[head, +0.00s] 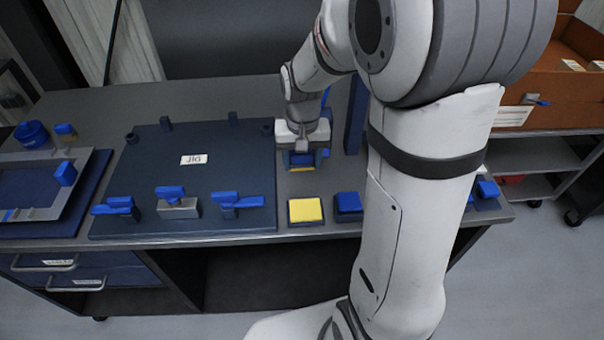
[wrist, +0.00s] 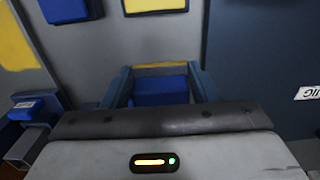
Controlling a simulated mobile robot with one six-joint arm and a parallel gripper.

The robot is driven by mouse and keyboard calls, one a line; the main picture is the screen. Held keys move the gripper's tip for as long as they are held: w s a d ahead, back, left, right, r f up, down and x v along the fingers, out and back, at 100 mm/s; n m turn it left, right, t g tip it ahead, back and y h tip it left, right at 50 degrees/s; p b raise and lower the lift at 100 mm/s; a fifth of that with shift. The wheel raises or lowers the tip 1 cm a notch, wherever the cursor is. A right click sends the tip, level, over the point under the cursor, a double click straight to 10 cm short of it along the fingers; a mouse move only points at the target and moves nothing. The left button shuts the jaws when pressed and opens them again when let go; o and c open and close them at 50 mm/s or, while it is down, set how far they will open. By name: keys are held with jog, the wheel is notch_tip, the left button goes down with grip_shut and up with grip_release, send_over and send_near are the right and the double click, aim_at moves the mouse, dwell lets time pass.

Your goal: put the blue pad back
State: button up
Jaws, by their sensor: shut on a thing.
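My gripper (head: 302,160) is over the bench just right of the dark jig plate, pointing down. It is shut on a blue pad (wrist: 160,92), which shows between the two fingers in the wrist view. A yellow strip (wrist: 160,65) shows just beyond the held pad; I cannot tell whether the pad touches the surface below. A square block with a yellow top (head: 305,210) sits at the bench's front edge, in front of my gripper. Another blue-topped block (head: 348,203) stands right of it, partly beside my arm.
The jig plate (head: 215,155) carries blue-handled clamps (head: 237,201) along its front. A tall blue post (head: 356,115) stands close right of my gripper. A blue tray (head: 95,195) lies at the left, with a blue cup (head: 32,134) behind. My arm hides part of the bench's right side.

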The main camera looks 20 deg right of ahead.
aim_at(303, 187)
notch_tip(303, 187, down, 7)
jog(key=shift+r, duration=0.2)
jog(key=shift+b, duration=0.3)
